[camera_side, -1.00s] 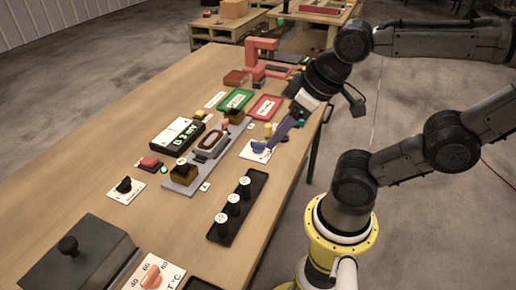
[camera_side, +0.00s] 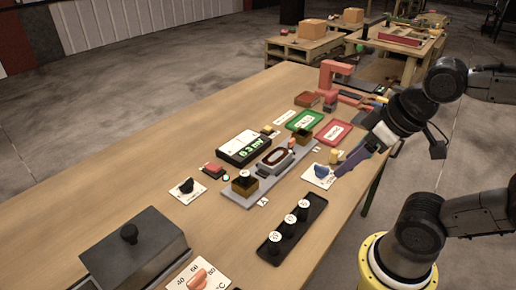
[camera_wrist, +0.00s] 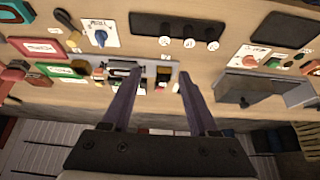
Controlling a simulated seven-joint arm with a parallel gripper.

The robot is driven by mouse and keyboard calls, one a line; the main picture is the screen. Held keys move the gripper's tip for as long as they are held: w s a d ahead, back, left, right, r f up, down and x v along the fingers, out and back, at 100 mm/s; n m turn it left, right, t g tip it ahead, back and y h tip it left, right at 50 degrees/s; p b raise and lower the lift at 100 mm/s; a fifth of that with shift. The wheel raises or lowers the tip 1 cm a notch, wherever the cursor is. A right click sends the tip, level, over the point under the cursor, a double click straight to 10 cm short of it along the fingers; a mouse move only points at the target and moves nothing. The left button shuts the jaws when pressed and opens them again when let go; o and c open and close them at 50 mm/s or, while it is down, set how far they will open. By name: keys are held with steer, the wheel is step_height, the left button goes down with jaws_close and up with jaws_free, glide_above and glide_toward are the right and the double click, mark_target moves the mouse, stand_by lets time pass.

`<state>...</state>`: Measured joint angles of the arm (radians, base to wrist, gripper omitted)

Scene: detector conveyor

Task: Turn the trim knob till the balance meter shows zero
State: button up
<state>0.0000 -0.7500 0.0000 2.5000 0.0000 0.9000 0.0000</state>
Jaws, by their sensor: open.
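The trim knob is a blue knob (camera_side: 321,171) on a white plate near the table's right edge; the wrist view shows it at upper left (camera_wrist: 100,38). My gripper (camera_side: 338,174) has purple fingers that come down just right of the knob in the side view. In the wrist view the fingers (camera_wrist: 157,77) are apart with nothing between them, and the knob lies outside them. The balance meter (camera_side: 244,147) is a black box with a white face and a green readout that seems to read 0.3 mV.
A grey rail (camera_side: 250,201) with a coil-like part stands left of the knob. A black tray (camera_side: 310,222) with three white-topped pegs is in front. Green (camera_side: 304,120) and red (camera_side: 333,132) trays lie behind. A black knob (camera_side: 187,186) sits at left.

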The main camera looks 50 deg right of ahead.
stand_by(0.5)
steer(key=shift+c, duration=0.9)
steer(key=g, duration=0.6)
glide_above(322, 167)
step_height(322, 167, down, 4)
step_height(322, 167, down, 14)
steer(key=shift+r, duration=0.1)
